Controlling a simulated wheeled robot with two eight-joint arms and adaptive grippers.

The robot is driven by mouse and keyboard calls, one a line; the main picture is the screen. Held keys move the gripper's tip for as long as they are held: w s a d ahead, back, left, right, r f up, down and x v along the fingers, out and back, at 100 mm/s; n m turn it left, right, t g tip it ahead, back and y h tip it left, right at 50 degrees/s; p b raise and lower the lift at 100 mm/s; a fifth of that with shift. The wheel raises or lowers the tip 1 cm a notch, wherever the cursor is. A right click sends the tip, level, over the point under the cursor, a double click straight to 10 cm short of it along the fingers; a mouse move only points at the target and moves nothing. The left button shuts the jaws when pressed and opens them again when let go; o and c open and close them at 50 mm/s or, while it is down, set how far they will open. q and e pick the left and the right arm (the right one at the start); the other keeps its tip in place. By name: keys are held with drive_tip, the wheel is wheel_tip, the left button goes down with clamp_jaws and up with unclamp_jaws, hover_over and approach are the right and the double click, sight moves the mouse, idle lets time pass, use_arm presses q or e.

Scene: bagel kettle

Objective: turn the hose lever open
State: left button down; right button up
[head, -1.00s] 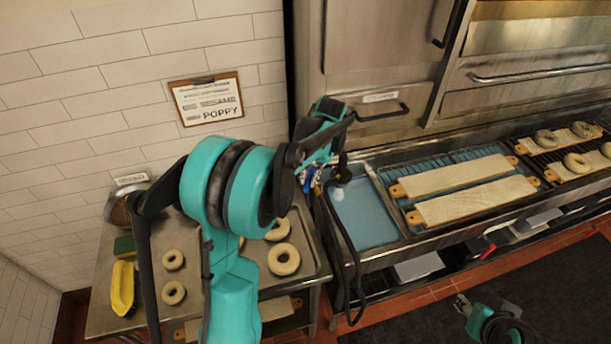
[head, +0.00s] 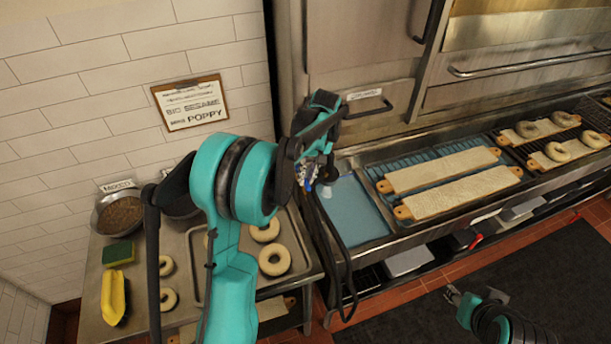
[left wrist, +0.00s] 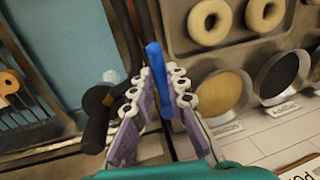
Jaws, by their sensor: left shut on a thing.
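The blue hose lever (left wrist: 158,78) stands between the fingers of my left gripper (left wrist: 157,108) in the left wrist view. The gripper is shut on it. In the head view my left gripper (head: 308,174) is at the hose fitting by the left end of the blue-bottomed sink, and hides most of the lever.
A steel table with a bagel tray (head: 197,265), a topping bowl (head: 120,213), a sponge (head: 118,253) and a yellow object (head: 113,298) is at left. Bagel boards (head: 458,192) lie over the sink to the right. Steel oven doors (head: 365,40) rise behind.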

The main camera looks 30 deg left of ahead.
idle(0.3)
use_arm(q)
drive_tip(key=c, duration=1.5)
unclamp_jaws()
wheel_tip(320, 180, up, 12)
drive_tip(key=w+d, duration=0.1)
drive_tip(key=shift+w+d, duration=0.35)
drive_tip(key=shift+w, duration=0.05)
drive_tip(key=shift+s+f, duration=0.1)
